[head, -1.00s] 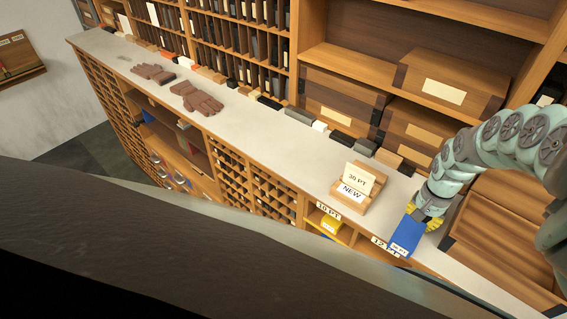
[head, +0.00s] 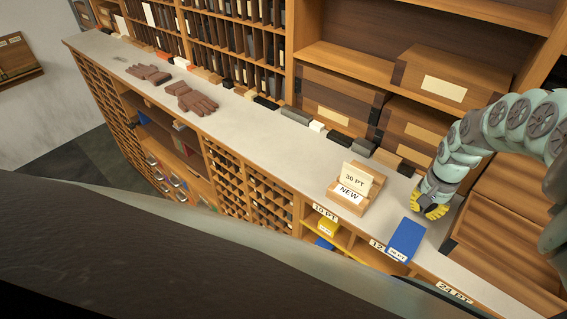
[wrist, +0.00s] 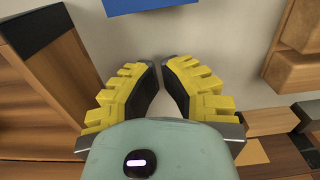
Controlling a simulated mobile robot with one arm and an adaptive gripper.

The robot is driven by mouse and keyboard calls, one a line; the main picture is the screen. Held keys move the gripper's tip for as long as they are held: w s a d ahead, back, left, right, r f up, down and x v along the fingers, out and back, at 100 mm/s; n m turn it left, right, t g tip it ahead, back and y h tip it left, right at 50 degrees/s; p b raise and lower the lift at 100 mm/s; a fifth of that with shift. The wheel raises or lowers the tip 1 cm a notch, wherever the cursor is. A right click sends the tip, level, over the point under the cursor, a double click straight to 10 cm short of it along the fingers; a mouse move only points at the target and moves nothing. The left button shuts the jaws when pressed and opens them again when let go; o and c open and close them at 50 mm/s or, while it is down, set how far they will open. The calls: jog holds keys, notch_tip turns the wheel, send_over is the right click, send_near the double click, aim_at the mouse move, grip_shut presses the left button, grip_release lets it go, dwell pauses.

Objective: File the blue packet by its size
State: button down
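The blue packet (head: 408,236) lies on the pale counter, its labelled end at the front edge; the label is too small to read surely. In the head view it partly covers the 12 label (head: 377,246). My gripper (head: 434,211) is just behind and right of the packet, apart from it. In the wrist view the yellow-padded fingers (wrist: 161,72) stand apart with nothing between them, and the packet's blue edge (wrist: 135,4) shows beyond them. Labelled cubbies sit under the counter: 10 PT (head: 325,213) and 24 PT (head: 454,292).
A wooden holder (head: 349,197) with a 30 PT card and NEW label stands left of the packet. A yellow packet (head: 327,227) and another blue one (head: 324,243) are in the 10 PT cubby. Wooden boxes (head: 435,85) fill shelves behind. Brown gloves (head: 190,99) lie farther left.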

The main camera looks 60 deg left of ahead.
jog(key=shift+w+d+r, duration=0.1)
jog(key=shift+d+r, duration=0.2)
jog(key=shift+r, duration=0.4)
notch_tip(320, 180, up, 4)
jog(key=shift+w+r+b, duration=0.1)
jog(key=shift+b, duration=0.2)
jog(key=shift+a+r+p, duration=0.1)
jog(key=shift+r+p, duration=0.2)
jog(key=shift+r, duration=1.35)
jog(key=shift+s, duration=0.2)
